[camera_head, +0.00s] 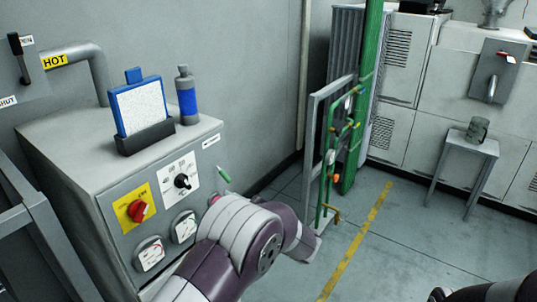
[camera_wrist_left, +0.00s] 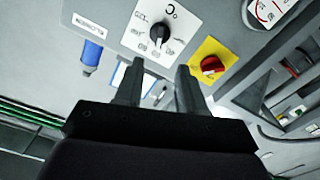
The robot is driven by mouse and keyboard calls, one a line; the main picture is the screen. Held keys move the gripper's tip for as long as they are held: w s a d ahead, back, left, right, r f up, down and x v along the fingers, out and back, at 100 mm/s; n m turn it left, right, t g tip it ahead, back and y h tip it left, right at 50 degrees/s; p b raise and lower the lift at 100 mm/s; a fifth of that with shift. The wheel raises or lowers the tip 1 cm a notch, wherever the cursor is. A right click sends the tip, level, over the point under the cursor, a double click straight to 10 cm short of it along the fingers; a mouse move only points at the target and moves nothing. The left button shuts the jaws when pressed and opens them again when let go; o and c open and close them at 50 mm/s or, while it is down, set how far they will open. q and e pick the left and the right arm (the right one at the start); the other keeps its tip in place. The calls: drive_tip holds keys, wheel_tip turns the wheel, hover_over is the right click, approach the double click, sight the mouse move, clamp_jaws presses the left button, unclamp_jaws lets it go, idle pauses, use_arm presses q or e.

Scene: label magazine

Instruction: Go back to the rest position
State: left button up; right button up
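My left arm reaches in from the bottom middle of the head view, in front of the grey cabinet (camera_head: 80,160); its gripper is hidden there. In the left wrist view my left gripper (camera_wrist_left: 160,68) shows two dark fingers standing apart with nothing held between them. Beyond the fingers is the cabinet's panel with a black knob on a white plate (camera_wrist_left: 158,36) and a red knob on a yellow plate (camera_wrist_left: 211,65). Only a small part of my right arm shows at the bottom right corner of the head view; its gripper cannot be made out.
On the cabinet stand a blue-framed board (camera_head: 140,105) in a dark holder and a blue and grey bottle (camera_head: 187,95). Gauges (camera_head: 150,254) sit low on its front. A green-piped frame (camera_head: 330,160) stands right of my left arm. A stool (camera_head: 468,143) holds a mug (camera_head: 478,129). Open floor lies between.

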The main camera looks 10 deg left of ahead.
use_arm(q)
drive_tip(key=w+d+f+m+t+h, duration=0.3)
drive_tip(key=d+f+m+h, duration=0.85)
drive_tip(key=h, duration=0.35)
drive_tip(key=s+f+m+g+h, duration=0.25)
drive_tip(key=s+m+g, duration=0.35)
drive_tip(key=s, duration=1)
drive_tip(key=s+a+r+g, duration=0.2)
drive_tip(key=s+a+r, duration=0.2)
drive_tip(key=s, duration=0.5)
drive_tip(key=a+y, duration=0.1)
drive_tip(key=a, duration=0.1)
drive_tip(key=shift+s+a+g, duration=0.3)
drive_tip(key=shift+s, duration=0.1)
